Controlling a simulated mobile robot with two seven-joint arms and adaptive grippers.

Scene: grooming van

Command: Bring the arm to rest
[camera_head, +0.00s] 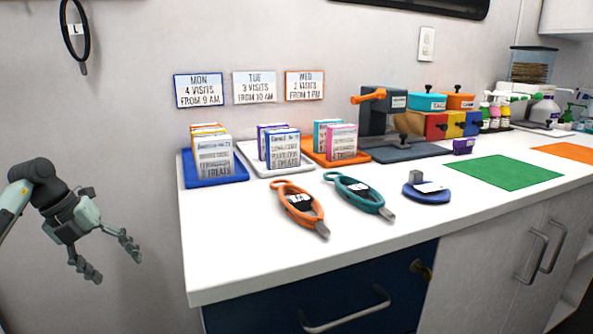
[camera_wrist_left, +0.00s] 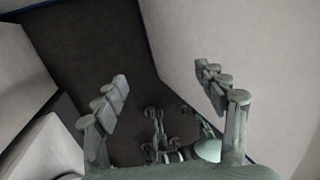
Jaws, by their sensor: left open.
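My left gripper (camera_head: 117,259) hangs in free air to the left of the white counter (camera_head: 230,275). Its two fingers are spread apart with nothing between them. It is clear of the counter's left end and touches nothing that I can see. In the left wrist view the two fingers (camera_wrist_left: 163,95) are wide apart, with dark floor (camera_wrist_left: 80,45) and pale walls beyond them. My right gripper does not show in the head view.
On the counter stand a blue tray (camera_head: 222,180), a white tray (camera_head: 283,171) and an orange tray (camera_head: 340,161) with card boxes. Orange clippers (camera_head: 299,205), teal clippers (camera_head: 358,193) and a green mat (camera_head: 503,172) lie nearby. A black ring (camera_head: 88,25) hangs upper left.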

